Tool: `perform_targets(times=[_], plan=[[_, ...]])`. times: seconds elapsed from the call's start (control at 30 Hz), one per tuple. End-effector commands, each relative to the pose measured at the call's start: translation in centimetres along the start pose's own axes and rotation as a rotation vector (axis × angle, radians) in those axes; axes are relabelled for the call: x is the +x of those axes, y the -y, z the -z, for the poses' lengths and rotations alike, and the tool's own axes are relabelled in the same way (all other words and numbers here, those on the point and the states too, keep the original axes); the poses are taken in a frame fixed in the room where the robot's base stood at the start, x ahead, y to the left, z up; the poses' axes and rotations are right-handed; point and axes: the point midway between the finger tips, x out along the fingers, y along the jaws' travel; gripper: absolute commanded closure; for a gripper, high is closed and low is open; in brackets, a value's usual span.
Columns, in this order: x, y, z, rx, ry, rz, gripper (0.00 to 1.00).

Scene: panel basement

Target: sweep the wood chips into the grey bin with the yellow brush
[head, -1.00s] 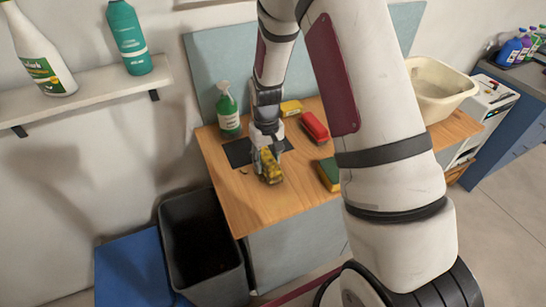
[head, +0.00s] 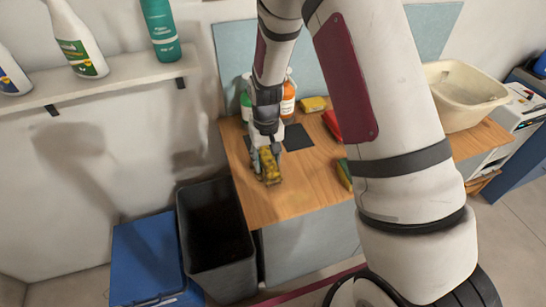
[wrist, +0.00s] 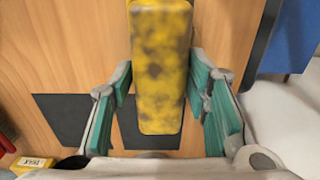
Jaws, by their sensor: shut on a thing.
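The yellow brush (head: 271,172), mottled with dark stains, is held between the fingers of my gripper (head: 262,150), low over the left part of the wooden table. In the wrist view the brush (wrist: 160,65) lies between the teal finger pads of my gripper (wrist: 163,95). I cannot tell whether the brush touches the tabletop; its underside is hidden. The dark grey bin (head: 224,284) stands on the floor against the table's left end, open at the top and dark inside. I cannot make out any wood chips now; the brush and gripper may hide some.
The wooden table (head: 290,205) carries a dark mat (head: 297,138), an orange bottle (head: 287,100), a yellow box (head: 313,104), a red item (head: 332,124) and a cream basin (head: 462,95). A blue box (head: 148,265) sits left of the bin. The table's front-left surface is clear.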

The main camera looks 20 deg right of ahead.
Motion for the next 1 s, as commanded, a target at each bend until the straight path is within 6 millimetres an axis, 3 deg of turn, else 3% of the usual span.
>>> perform_targets(times=[1.0], plan=[[0.0, 6.5, 0.1, -0.001, -0.001, 0.0, 0.79]])
